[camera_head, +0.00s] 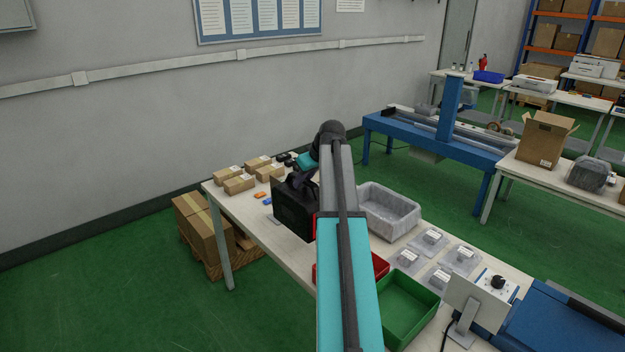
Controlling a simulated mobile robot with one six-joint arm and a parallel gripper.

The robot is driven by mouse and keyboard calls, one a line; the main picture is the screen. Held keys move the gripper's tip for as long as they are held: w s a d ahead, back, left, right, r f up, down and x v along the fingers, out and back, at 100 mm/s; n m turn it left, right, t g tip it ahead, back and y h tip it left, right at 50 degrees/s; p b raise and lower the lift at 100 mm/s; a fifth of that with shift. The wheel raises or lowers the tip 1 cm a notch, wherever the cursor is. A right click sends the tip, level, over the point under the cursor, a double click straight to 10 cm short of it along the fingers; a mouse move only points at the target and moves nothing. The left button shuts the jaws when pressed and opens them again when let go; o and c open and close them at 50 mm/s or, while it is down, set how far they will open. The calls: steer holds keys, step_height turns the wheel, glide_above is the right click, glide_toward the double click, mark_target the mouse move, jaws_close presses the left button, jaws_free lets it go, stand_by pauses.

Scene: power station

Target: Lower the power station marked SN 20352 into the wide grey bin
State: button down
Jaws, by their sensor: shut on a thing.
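A black power station (293,212) is upright over the white table, left of my arm. My gripper (301,181) is at its top, shut on it; the fingers are small and dark against the black case. I cannot tell whether its base touches the table. No serial mark is readable on it. The wide grey bin (402,213) stands on the table to the right of my arm, and its visible inside looks empty. My arm hides the bin's left end and the space between bin and power station.
Several small cartons (240,184) lie at the table's far left end. A red tray (379,264), partly behind my arm, and a green tray (408,308) are nearer. Several clear packs (464,257) lie right of the trays. A blue conveyor bench (400,128) stands behind.

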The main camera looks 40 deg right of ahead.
steer(key=w+a, duration=0.2)
steer(key=a, duration=4.9)
steer(key=shift+w+r+n, duration=0.2)
steer(key=shift+w+n, duration=0.2)
steer(key=shift+d, duration=0.2)
